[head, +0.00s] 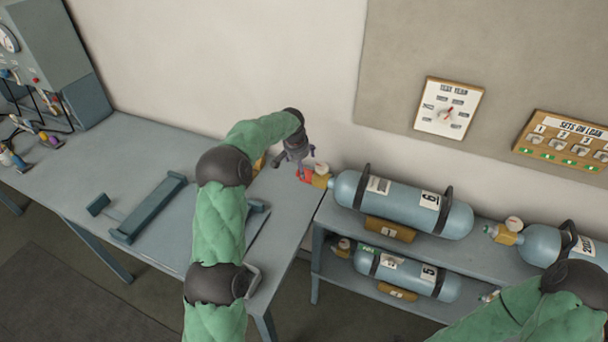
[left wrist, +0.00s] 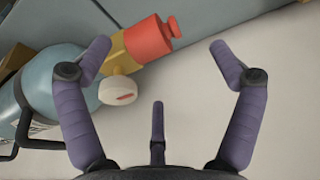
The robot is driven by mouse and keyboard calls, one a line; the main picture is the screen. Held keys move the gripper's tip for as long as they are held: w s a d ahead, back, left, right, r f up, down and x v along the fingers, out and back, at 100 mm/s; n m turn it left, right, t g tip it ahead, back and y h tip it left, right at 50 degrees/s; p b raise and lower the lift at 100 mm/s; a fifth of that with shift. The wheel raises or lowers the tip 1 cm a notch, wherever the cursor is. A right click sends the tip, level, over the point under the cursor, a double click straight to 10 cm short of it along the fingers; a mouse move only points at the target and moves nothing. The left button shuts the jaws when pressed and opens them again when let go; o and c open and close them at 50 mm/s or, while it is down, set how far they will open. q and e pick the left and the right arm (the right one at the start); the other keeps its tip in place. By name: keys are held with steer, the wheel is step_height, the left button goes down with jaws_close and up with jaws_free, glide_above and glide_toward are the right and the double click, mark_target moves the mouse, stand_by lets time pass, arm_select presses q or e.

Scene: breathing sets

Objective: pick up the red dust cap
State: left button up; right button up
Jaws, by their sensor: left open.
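The red dust cap (head: 304,175) sits on the yellow valve (head: 321,178) at the left end of the upper blue-grey cylinder (head: 400,203). In the left wrist view the red cap (left wrist: 150,40) shows at the upper middle, with a small knob at its end, still on the yellow valve (left wrist: 121,52). My left gripper (head: 299,167) is just above the cap in the head view. Its purple fingers (left wrist: 160,47) are spread wide and empty, with the cap lying across the space between and beyond the tips. My right gripper is out of view.
A round white-and-red knob or gauge (left wrist: 118,91) sticks out beside the valve, near the left finger. The cylinder lies on a rack (head: 320,215) beside the workbench (head: 150,150). A second cylinder (head: 408,275) lies below. The wall is close behind the gripper.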

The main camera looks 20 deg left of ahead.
mark_target(305, 171)
arm_select(q)
steer(key=shift+d+b+x, duration=0.2)
steer(key=shift+x, duration=1.45)
steer(key=shift+d+b+x, duration=0.15)
steer(key=shift+x, duration=1.5)
steer(key=shift+w, duration=0.2)
steer(key=shift+r, duration=0.1)
steer(key=c, duration=0.9)
